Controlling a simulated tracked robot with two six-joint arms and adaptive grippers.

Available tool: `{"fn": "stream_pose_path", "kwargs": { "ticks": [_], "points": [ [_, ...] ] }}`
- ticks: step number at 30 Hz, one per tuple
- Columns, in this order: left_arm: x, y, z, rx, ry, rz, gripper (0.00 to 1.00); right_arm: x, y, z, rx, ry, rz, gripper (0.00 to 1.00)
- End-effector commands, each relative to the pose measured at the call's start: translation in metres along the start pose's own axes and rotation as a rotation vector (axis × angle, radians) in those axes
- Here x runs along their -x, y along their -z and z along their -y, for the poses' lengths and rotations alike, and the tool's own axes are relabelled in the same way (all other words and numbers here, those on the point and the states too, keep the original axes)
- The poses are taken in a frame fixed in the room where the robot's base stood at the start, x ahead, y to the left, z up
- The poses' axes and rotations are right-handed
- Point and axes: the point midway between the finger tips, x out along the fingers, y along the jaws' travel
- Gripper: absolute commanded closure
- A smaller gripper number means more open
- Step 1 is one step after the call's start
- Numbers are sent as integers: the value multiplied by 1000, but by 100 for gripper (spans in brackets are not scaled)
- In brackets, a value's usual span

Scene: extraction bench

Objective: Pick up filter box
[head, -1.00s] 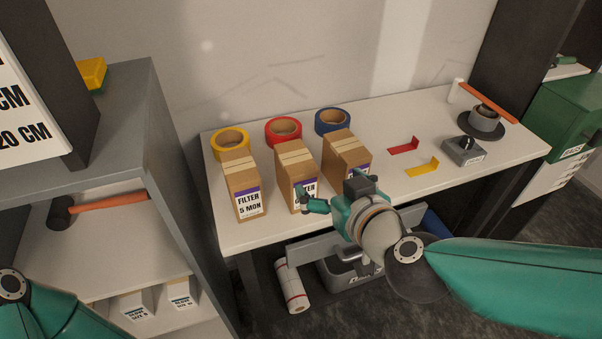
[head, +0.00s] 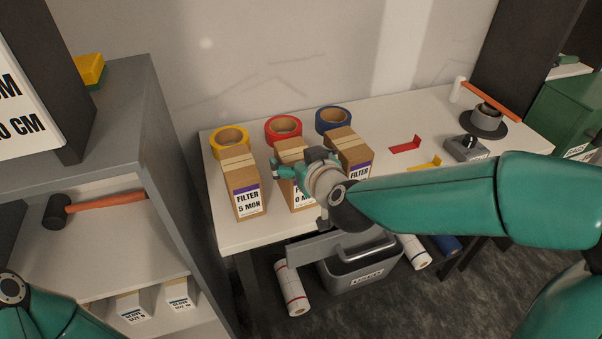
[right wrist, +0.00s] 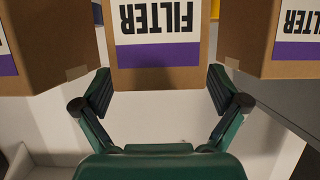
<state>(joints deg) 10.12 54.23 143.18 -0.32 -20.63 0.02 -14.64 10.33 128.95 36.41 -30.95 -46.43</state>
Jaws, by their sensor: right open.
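Three brown cardboard filter boxes stand in a row on the white bench: the left one (head: 230,178), the middle one (head: 284,189) and the right one (head: 341,140). Each has a white and purple label. My right gripper (head: 304,165) is at the middle box and partly covers its front and top. In the right wrist view the open fingers (right wrist: 160,84) are spread at either side of the middle box (right wrist: 150,80), whose label shows upside down. Contact cannot be told. My left arm shows at the bottom left, but its gripper is out of view.
Yellow (head: 230,140), red (head: 283,128) and blue (head: 332,119) tape rolls lie behind the boxes. The outer boxes flank the middle one closely. Red (head: 405,146) and yellow brackets lie to the right. A shelf with a hammer (head: 100,206) stands left.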

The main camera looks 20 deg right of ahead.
Motion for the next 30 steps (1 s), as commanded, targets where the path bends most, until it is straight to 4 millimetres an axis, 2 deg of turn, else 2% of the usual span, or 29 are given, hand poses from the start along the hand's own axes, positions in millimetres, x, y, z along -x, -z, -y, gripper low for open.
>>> {"fn": "stream_pose_path", "kwargs": {
  "ticks": [1,5,13,30],
  "points": [
    [0,0,0,0,0,0,52,-8,-1,0,1,-1,2,3],
    [-1,0,0,0,0,0,52,-21,0,0,0,-1,1,3],
    [-1,0,0,0,0,0,52,-23,0,0,0,0,0,3],
    [-1,0,0,0,0,0,52,-22,0,0,0,0,0,97]
  ]
}}
